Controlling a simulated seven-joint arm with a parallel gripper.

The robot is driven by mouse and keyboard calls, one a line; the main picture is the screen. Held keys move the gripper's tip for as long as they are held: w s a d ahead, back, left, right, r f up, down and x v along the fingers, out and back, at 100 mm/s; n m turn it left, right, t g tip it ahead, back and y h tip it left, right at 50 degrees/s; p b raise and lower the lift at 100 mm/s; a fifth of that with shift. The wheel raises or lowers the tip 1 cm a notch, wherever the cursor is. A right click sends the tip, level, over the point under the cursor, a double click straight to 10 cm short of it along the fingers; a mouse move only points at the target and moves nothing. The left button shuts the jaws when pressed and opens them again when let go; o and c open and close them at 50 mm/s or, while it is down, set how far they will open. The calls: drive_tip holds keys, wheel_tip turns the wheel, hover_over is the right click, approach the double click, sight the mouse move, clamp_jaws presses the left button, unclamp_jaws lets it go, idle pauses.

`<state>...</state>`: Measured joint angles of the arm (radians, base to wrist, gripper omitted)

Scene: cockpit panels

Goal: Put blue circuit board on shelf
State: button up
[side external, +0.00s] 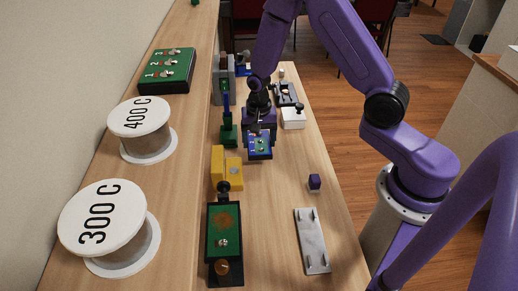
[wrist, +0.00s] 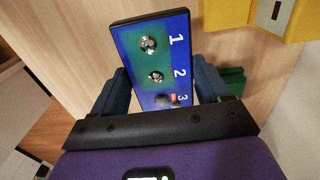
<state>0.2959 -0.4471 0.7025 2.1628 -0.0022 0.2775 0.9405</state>
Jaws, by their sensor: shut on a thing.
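The blue circuit board (side external: 260,147) has a blue and green face with a column of metal knobs and the numbers 1, 2 and 3; it also shows in the wrist view (wrist: 152,58). My gripper (wrist: 163,80) is shut on it, one finger on each long side. In the side external view my gripper (side external: 259,132) holds it tilted over the middle of the workbench (side external: 275,225); the exact height cannot be told. The raised wooden shelf (side external: 165,185) runs along the left.
On the shelf stand the 300 C spool (side external: 100,218), the 400 C spool (side external: 140,118) and a green numbered board (side external: 167,70). On the bench are a yellow block (side external: 233,170), a green board (side external: 224,232), a grey plate (side external: 312,240) and a purple cube (side external: 314,183).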

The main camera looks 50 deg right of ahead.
sight(259, 142)
drive_tip(key=shift+f, duration=1.95)
drive_tip(key=shift+f, duration=0.15)
drive_tip(key=o, duration=1.1)
